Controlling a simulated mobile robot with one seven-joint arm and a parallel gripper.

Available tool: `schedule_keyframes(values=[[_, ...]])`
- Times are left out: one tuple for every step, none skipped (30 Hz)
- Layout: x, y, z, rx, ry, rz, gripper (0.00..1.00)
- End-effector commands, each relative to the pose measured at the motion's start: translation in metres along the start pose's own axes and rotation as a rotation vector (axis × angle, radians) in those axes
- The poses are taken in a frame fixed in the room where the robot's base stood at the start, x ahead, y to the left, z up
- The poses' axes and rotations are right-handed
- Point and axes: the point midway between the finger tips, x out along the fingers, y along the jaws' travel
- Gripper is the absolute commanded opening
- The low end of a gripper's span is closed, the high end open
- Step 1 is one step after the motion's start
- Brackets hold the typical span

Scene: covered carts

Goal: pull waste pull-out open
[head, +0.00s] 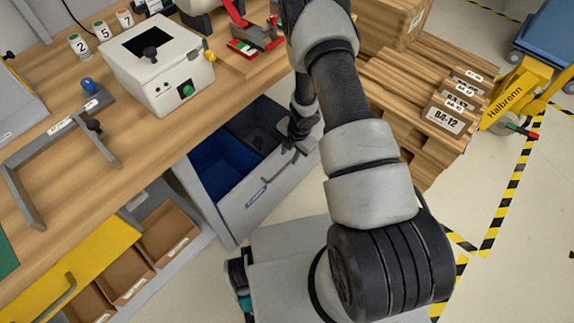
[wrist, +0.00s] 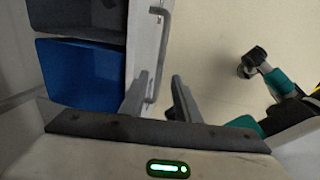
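The waste pull-out (head: 236,212) under the bench stands pulled out, with its grey front panel facing the aisle. A blue bin (head: 215,172) and a dark bin (head: 262,130) show inside it. In the wrist view the blue bin (wrist: 75,75) is at the left, beside the pale front panel (wrist: 142,40). The grey bar handle (wrist: 164,35) runs down the panel's outer face. My gripper (wrist: 158,84) is at the handle's lower end, fingers apart, with the bar between them. I cannot tell whether a finger touches it. In the head view my arm partly hides this area.
A yellow drawer (head: 75,265) stands open at the lower left, near cardboard bins (head: 165,235). Stacked pallets (head: 400,100) stand right of my arm. A yellow pallet truck (head: 510,95) is beyond them. Pale floor (head: 480,180) is clear at the right.

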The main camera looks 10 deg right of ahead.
Motion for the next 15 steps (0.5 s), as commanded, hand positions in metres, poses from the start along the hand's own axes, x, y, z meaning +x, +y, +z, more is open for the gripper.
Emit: schedule_keyframes(values=[[0.016, -0.001, 0.0, 0.001, 0.001, -0.001, 0.29], [0.022, -0.002, -0.001, 0.001, 0.002, -0.001, 0.29], [0.03, -0.001, -0.001, 0.001, 0.001, -0.001, 0.29], [0.036, -0.001, 0.0, 0.0, 0.001, -0.001, 0.29], [0.041, -0.001, -0.001, 0.0, 0.001, -0.001, 0.29], [0.048, -0.001, 0.0, 0.0, 0.0, 0.0, 0.29], [0.052, -0.001, 0.0, 0.0, 0.0, -0.001, 0.29], [0.057, -0.001, -0.001, 0.0, 0.0, -0.001, 0.29], [0.061, 0.0, 0.0, -0.001, 0.0, 0.0, 0.29], [0.065, 0.0, 0.0, 0.0, 0.0, 0.0, 0.29], [0.068, -0.001, 0.0, 0.0, 0.0, -0.001, 0.29], [0.071, 0.0, 0.0, 0.001, 0.0, 0.0, 0.29], [0.072, 0.0, 0.0, 0.001, 0.0, 0.0, 0.29], [0.074, 0.0, 0.0, 0.001, 0.0, 0.001, 0.29], [0.075, 0.0, 0.0, 0.001, 0.0, 0.001, 0.29]])
